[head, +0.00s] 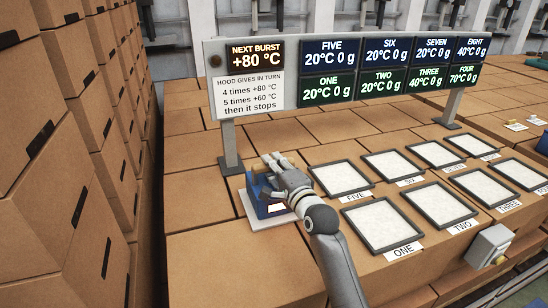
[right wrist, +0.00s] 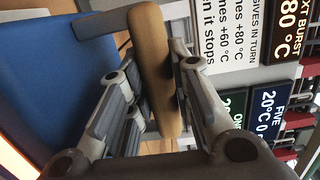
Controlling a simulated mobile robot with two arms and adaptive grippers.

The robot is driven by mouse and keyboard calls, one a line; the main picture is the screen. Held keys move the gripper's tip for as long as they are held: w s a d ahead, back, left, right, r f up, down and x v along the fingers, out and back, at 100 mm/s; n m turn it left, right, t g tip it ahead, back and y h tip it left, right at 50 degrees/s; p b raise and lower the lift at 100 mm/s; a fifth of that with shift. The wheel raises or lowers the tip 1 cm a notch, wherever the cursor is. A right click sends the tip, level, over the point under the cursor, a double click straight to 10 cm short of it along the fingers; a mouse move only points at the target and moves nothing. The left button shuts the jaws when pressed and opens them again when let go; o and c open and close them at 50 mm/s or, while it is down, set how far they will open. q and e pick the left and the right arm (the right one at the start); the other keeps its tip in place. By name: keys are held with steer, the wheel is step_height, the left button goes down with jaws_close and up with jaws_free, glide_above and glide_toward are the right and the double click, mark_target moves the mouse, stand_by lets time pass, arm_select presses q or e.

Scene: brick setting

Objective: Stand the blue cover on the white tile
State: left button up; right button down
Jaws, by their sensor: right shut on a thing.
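The blue cover (head: 261,207) is at the left end of the brown surface, at the white tile (head: 248,221), whose left and front edges show around it. I cannot tell if the cover rests on the tile or hangs just above it. The cover also fills the left of the right wrist view (right wrist: 55,85). My right gripper (head: 272,163) is over the cover, shut on its tan handle (right wrist: 155,60), which sits between the fingers in the right wrist view. The hand hides part of the cover and tile. My left gripper is not in view.
Several grey-framed white pads (head: 380,224), labelled ONE to EIGHT, lie to the right. A sign board (head: 290,95) on posts stands behind; it reads NEXT BURST +80 °C. Stacked brown boxes (head: 60,170) rise at the left. A grey box (head: 489,246) is on the front edge.

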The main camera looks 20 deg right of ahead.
steer(key=shift+r, duration=0.45)
steer(key=c, duration=1.6)
jaws_free()
steer(key=shift+a+f, duration=0.1)
steer(key=shift+f, duration=0.35)
steer(key=o, duration=0.3)
steer(key=shift+s+r, duration=0.15)
steer(key=shift+s, duration=0.05)
steer(key=s+d+b, duration=0.1)
steer(key=s+b, duration=0.2)
steer(key=s, duration=0.8)
steer(key=shift+s+d, duration=0.35)
steer(key=shift+d, duration=0.05)
